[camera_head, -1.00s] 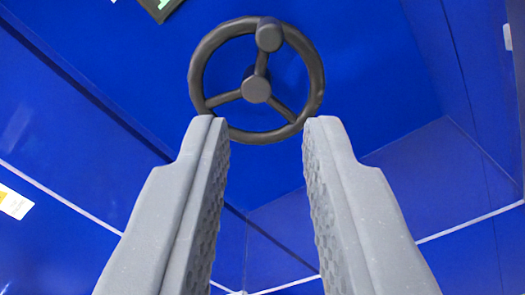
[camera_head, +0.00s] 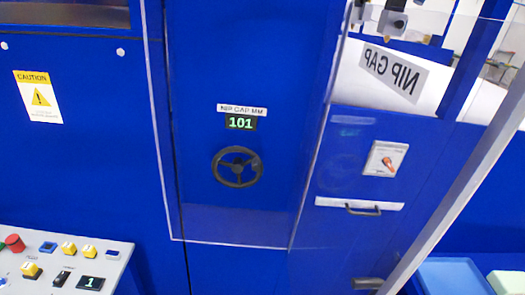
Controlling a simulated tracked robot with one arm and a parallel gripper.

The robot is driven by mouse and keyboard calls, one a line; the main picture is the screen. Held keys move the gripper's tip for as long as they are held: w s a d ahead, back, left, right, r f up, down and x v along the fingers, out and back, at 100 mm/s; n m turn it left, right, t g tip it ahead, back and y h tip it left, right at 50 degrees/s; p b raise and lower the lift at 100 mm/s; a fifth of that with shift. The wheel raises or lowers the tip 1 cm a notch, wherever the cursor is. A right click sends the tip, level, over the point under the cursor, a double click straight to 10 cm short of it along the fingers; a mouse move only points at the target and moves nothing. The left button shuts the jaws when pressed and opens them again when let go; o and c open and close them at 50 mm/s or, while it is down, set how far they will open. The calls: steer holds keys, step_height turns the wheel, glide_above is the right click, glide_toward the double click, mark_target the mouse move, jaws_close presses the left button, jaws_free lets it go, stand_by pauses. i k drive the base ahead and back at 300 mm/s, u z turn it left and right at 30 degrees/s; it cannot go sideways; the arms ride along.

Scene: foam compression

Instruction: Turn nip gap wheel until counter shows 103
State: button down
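The nip gap wheel (camera_head: 237,167) is a dark three-spoked handwheel on the blue machine front, near the middle of the head camera view. Its crank knob is too small to make out clearly. Just above it the counter (camera_head: 241,122) shows 101 in pale green digits, under a white label (camera_head: 242,110) reading NIP GAP MM. My gripper is not in this view, so its fingers and their distance from the wheel cannot be seen.
A pale-edged clear panel (camera_head: 231,243) frames the wheel area. A control desk (camera_head: 115,265) with buttons is at lower left. A caution sign (camera_head: 38,97) is at left.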

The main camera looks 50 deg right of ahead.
mark_target(237, 166)
steer(key=u, duration=0.9)
steer(key=k, duration=0.6)
steer(key=z, duration=0.9)
steer(key=i, duration=1)
steer(key=u, duration=0.05)
